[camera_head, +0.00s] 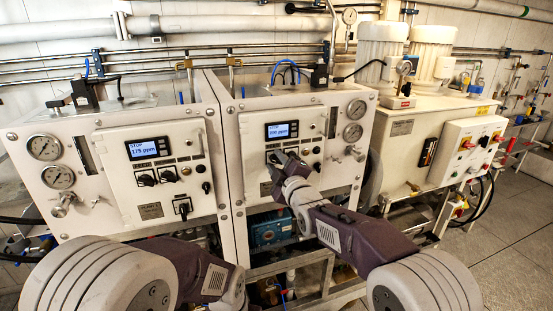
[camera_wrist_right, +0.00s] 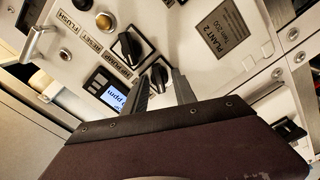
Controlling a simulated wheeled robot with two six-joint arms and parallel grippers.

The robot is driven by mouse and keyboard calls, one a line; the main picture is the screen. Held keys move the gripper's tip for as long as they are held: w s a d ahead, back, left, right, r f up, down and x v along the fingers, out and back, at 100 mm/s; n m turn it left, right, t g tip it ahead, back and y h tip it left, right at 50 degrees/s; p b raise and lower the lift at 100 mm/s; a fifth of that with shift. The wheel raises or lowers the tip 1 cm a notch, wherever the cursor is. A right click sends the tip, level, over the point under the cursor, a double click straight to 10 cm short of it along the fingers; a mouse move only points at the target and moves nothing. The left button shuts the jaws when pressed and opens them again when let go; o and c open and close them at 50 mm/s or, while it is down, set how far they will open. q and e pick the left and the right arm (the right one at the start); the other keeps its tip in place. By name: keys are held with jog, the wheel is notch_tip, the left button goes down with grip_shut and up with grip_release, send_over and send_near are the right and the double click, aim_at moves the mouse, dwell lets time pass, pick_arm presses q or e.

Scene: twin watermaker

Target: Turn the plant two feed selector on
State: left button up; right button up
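The plant two panel (camera_head: 312,137) is a white door with a lit display (camera_head: 281,130) reading a ppm value. In the right wrist view its plate reads PLANT 2 (camera_wrist_right: 222,35). That view shows two black rotary selectors: one by the HP PUMP label (camera_wrist_right: 130,46), and another (camera_wrist_right: 159,74) just ahead of my fingers, its label hidden. My right gripper (camera_head: 273,158) is at this panel, below the display. In the wrist view its fingers (camera_wrist_right: 161,80) are apart, with the second selector at the gap between their tips. Contact cannot be told. My left gripper is not in view.
The plant one panel (camera_head: 150,165) with its own display and selectors stands to the left. Gauges (camera_head: 357,109) and a valve sit right of the plant two door. A white cabinet with a switch box (camera_head: 470,150) stands further right. Grey floor is clear at the right.

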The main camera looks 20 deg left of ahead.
jog(key=shift+d, duration=0.1)
grip_shut()
jog(key=shift+f, duration=0.1)
jog(key=shift+m+b, duration=0.8)
jog(key=shift+m, duration=0.2)
jog(key=m+b, duration=0.1)
jog(key=m, duration=0.1)
jog(key=shift+f+m, duration=0.1)
jog(key=shift+m, duration=0.2)
jog(key=m+b, duration=0.1)
jog(key=m, duration=0.2)
jog(key=shift+m, duration=0.3)
jog(key=shift+m+b, duration=0.6)
jog(key=shift+m, duration=1.2)
jog(key=shift+r, duration=0.2)
